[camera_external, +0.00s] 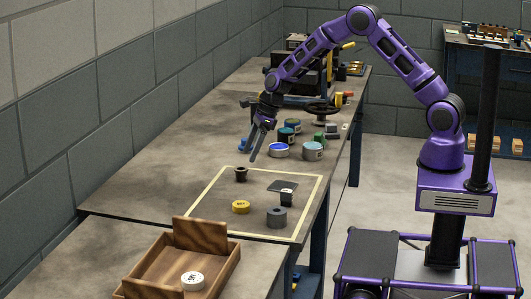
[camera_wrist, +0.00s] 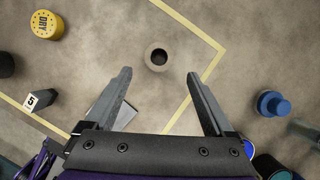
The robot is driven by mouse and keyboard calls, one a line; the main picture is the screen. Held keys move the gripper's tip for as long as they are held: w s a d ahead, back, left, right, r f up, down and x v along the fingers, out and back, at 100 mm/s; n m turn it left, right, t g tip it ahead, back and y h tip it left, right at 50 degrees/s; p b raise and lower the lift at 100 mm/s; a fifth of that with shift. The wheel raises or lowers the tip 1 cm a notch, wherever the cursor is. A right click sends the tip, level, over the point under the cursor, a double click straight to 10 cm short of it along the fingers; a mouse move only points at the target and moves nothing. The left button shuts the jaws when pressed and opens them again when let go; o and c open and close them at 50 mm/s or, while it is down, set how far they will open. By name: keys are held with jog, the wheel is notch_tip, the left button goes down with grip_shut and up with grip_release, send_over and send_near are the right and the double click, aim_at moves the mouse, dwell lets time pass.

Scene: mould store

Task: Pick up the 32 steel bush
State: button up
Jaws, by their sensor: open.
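My gripper (camera_external: 256,150) is open and empty above the bench, pointing down. In the wrist view its fingertips (camera_wrist: 160,76) are wide apart. A small dark bush with a round hole (camera_wrist: 158,60) stands upright just beyond and between them, untouched. In the external view this dark bush (camera_external: 241,174) stands inside the yellow-taped area, below the gripper. A larger grey ring-like cylinder with a hole (camera_external: 277,217) stands near the front of that area. No number 32 is readable, so I cannot tell by marking which is the steel bush.
Several tins, including a blue one (camera_external: 278,150), stand behind. A wooden tray (camera_external: 150,272) is in front.

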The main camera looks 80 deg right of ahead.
aim_at(237, 177)
jog(key=x, duration=0.5)
jog(key=b+x, duration=0.1)
jog(key=x, duration=0.1)
jog(key=shift+w+a, duration=0.3)
grip_shut()
